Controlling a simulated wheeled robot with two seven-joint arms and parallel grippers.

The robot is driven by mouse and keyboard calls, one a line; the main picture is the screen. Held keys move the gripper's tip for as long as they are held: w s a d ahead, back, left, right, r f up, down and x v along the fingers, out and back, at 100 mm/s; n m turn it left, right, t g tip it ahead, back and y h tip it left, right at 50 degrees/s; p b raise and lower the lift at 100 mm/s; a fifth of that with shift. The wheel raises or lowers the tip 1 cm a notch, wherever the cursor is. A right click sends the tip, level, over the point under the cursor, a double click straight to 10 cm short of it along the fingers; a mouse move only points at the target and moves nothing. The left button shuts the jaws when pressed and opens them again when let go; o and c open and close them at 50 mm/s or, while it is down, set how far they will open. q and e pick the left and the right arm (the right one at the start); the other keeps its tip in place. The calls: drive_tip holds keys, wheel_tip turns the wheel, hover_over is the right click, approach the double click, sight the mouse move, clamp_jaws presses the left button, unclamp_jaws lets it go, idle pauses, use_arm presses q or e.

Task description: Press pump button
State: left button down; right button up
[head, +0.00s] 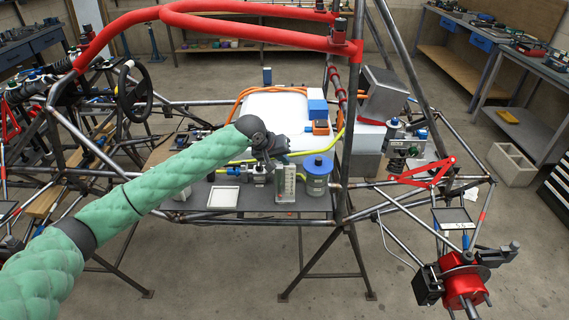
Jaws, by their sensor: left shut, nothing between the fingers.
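My left arm, in a green padded sleeve, reaches in from the left. Its dark left gripper (266,160) is shut and empty, pointing down over the deck of the tube chassis. Just below it is a small silver pump-like unit (258,176). I cannot tell whether the fingers touch it. No button can be made out; the gripper may hide it. My right gripper is not in view.
Red padded roll bars (245,32) cross above the deck, and a dark upright tube (347,150) stands right of the canister. A white tank (275,112) with orange hoses is behind the gripper. A white-framed panel (223,196) lies on the grey deck at front left.

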use_arm(q)
drive_tip(key=shift+r+p, duration=0.35)
drive_tip(key=shift+r, duration=0.2)
drive_tip(key=shift+r+p, duration=2.2)
drive_tip(key=shift+r, duration=0.35)
